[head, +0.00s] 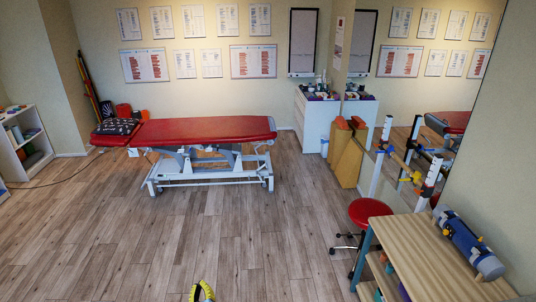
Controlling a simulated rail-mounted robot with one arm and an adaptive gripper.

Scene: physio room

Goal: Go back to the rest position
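A small yellow and black piece (202,292) pokes in at the bottom edge, left of the middle. I cannot tell whether it is part of me.
A red treatment table (205,130) on a white frame stands at the back. A white cabinet (315,118) stands right of it. A red stool (370,212) and a wooden bench (432,250) bearing a blue roll (468,243) are at right. A white shelf (38,145) is at left. The middle floor is clear.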

